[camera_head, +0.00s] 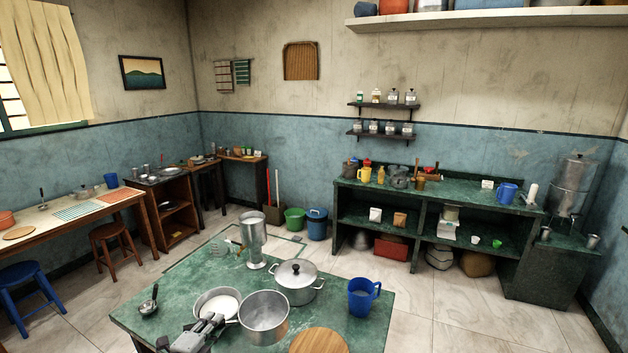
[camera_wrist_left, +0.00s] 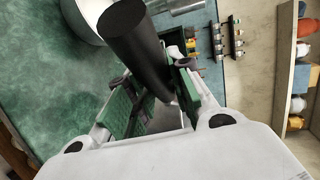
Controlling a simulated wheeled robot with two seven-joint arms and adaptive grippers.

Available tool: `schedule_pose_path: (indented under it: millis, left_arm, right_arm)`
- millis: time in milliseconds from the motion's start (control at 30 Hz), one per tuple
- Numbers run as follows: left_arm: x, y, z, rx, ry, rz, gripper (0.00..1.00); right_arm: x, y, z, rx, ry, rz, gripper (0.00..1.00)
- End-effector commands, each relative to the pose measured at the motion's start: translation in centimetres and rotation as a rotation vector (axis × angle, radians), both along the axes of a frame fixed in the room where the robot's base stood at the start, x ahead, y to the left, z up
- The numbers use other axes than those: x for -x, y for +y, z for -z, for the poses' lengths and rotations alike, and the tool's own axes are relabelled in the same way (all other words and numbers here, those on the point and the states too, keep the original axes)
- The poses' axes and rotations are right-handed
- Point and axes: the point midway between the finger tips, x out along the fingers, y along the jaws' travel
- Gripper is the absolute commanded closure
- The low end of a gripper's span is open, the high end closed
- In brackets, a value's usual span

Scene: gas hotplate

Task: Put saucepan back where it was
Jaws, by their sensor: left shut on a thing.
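The grey metal saucepan (camera_head: 264,331) is at the near part of the green table (camera_head: 170,290), between a white-filled bowl (camera_head: 217,301) and a lidded pot (camera_head: 296,290). Its open top faces up. I cannot tell whether its base touches the table. My left gripper (camera_head: 218,326) is at the saucepan's left side, shut on its handle. In the left wrist view the black handle (camera_wrist_left: 140,45) runs between the green finger pads of the gripper (camera_wrist_left: 155,95). The saucepan's body is not clear there. My right gripper is not in view.
A tall metal cylinder (camera_head: 253,240), a blue mug (camera_head: 362,297), a small ladle (camera_head: 149,302) and a round wooden board (camera_head: 318,342) are also on the table. The table's left part is fairly clear. A green counter (camera_head: 440,195) stands along the back wall.

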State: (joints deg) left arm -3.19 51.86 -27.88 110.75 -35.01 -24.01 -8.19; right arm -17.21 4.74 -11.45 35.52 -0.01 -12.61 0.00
Motion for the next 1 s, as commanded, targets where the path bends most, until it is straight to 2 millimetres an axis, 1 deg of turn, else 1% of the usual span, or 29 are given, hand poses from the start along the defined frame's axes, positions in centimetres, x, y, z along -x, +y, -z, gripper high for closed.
schedule_pose_path:
  millis: [33,367,700,833,1000]
  left_arm:
    - [0.5,-0.6,0.2,0.009,-0.001,-0.005,1.0]
    - [3.5,-3.1,1.2,0.007,-0.001,-0.063,1.0]
    - [7.9,-6.0,2.5,0.005,0.0,-0.134,1.0]
    - [9.1,-6.6,2.7,0.003,-0.001,-0.155,1.0]
    - [9.9,-7.0,2.8,0.003,-0.003,-0.169,1.0]
  right_arm:
    - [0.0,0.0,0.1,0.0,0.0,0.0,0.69]
    - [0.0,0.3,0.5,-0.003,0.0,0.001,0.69]
    - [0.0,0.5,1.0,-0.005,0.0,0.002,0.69]
    - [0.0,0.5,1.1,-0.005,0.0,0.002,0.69]
    - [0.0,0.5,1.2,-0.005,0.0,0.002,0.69]
